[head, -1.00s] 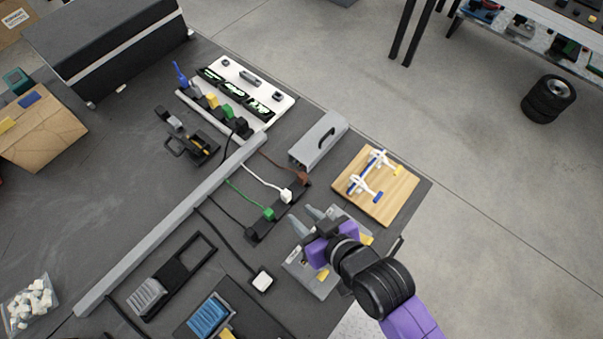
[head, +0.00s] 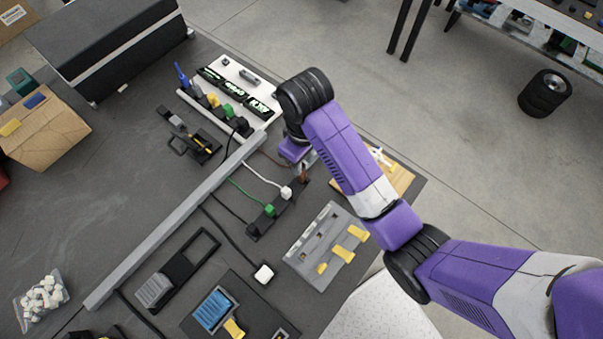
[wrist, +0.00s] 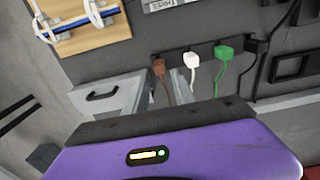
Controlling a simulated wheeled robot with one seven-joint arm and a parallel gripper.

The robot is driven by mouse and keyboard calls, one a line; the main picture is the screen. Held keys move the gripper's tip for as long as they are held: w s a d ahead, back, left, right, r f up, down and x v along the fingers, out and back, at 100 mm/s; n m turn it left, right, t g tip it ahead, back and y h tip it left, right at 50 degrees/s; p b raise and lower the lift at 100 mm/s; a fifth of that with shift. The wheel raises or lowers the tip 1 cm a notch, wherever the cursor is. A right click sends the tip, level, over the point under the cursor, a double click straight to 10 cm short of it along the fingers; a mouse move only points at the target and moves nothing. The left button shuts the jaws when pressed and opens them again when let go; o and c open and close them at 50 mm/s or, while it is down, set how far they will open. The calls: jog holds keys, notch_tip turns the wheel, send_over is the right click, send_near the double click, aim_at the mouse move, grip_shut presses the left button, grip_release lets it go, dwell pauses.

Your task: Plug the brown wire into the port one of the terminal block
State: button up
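The brown plug (head: 303,172) with its brown wire stands at the upper right end of a black holder strip (head: 270,213). My gripper (head: 306,162) is over that end, its fingers partly hidden by the arm. In the wrist view my gripper (wrist: 164,86) is open, with one finger on each side of the brown plug (wrist: 158,67). I cannot tell whether either finger touches it. The grey terminal block (head: 312,236) with yellow levers lies to the lower right of the strip. Only a labelled edge, likely of this block (wrist: 168,5), shows at the top of the wrist view.
A white plug (head: 286,192) and a green plug (head: 269,210) stand close by in the strip. The wooden board (head: 398,183) is partly behind my arm. A long grey rail (head: 180,222) crosses the table.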

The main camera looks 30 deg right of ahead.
aim_at(302, 177)
jog(key=shift+d+f, duration=0.15)
jog(key=shift+f, duration=0.05)
jog(key=shift+f+b, duration=0.75)
jog(key=shift+b, duration=0.25)
jog(key=f+b, duration=0.1)
jog(key=f, duration=0.1)
jog(key=f+b, duration=0.1)
jog(key=b, duration=0.1)
jog(key=shift+w+f, duration=0.2)
jog(key=shift+f, duration=1.2)
grip_shut()
